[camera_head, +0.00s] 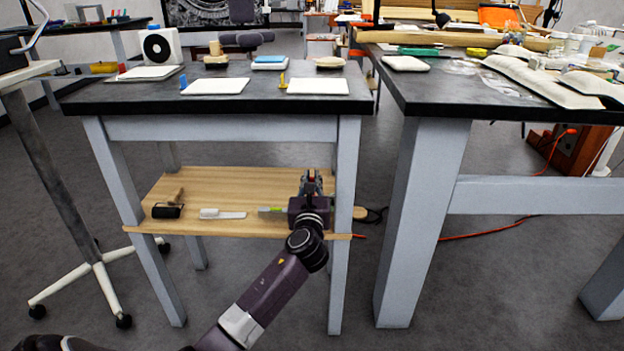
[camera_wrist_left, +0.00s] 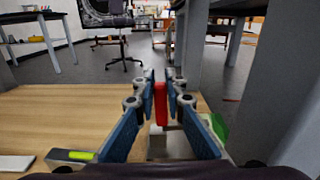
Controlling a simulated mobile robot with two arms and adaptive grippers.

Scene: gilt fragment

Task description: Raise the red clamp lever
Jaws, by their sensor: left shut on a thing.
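The red clamp lever (camera_wrist_left: 160,104) stands upright between the fingers of my left gripper (camera_wrist_left: 161,84) in the left wrist view. The fingers are shut on it from both sides. Below it is a pale grey clamp body (camera_wrist_left: 172,146), partly hidden by the fingers. In the head view my left gripper (camera_head: 311,184) is over the right end of the wooden lower shelf (camera_head: 225,185). A small red spot shows between its fingers there, and the wrist hides most of the clamp. My right gripper is not in view.
On the shelf are a black roller (camera_head: 167,211), a white-headed brush (camera_head: 221,214) and a yellow-green tool (camera_head: 271,210) beside my wrist. Grey table legs (camera_head: 345,185) stand close to my gripper's right. The dark tabletop (camera_head: 180,100) is above the shelf. The shelf's middle is clear.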

